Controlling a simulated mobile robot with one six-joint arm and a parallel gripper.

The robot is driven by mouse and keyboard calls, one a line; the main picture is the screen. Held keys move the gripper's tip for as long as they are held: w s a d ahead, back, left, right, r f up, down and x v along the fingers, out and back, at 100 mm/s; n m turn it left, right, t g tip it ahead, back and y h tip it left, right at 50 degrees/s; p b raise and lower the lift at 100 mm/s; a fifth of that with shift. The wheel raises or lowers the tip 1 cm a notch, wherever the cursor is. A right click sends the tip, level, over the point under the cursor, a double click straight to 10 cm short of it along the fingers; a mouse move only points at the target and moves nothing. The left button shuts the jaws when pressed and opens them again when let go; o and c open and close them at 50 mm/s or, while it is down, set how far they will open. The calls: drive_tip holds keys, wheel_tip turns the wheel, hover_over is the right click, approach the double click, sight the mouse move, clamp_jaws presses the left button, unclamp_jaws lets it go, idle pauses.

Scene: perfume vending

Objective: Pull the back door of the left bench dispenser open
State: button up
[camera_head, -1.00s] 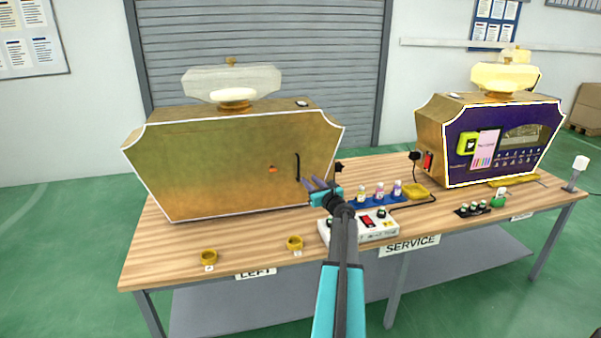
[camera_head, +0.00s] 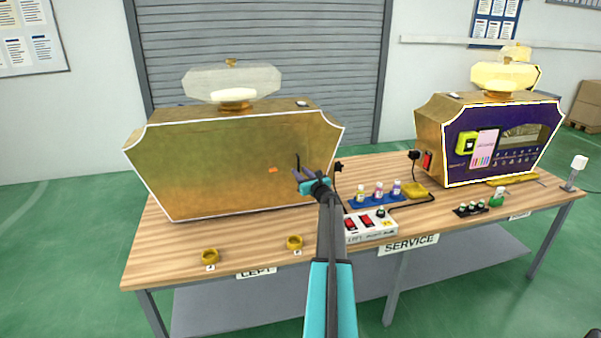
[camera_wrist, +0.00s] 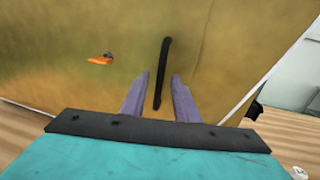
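The left bench dispenser (camera_head: 215,155) is a gold, white-edged box on the left of the table, its back door facing me and looking shut. A black upright bar handle (camera_head: 297,163) sits near the door's right side; it also shows in the wrist view (camera_wrist: 163,72). A small orange patch (camera_wrist: 100,60) lies left of the handle. My gripper (camera_head: 300,174) is open at the handle's lower part. In the wrist view my two purple fingers (camera_wrist: 160,95) stand apart, with the handle's lower end between them. I cannot tell whether they touch it.
Two gold rings (camera_head: 209,256) lie at the table's front left. A white switch box (camera_head: 371,228) and a blue tray with small bottles (camera_head: 357,204) stand right of my arm. A second, purple-fronted dispenser (camera_head: 470,160) stands at the right. The table between rings and dispenser is clear.

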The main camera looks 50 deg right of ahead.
drive_tip(key=shift+w+d, duration=0.15)
drive_tip(key=shift+w, duration=0.1)
clamp_jaws()
drive_tip(key=shift+s, duration=0.25)
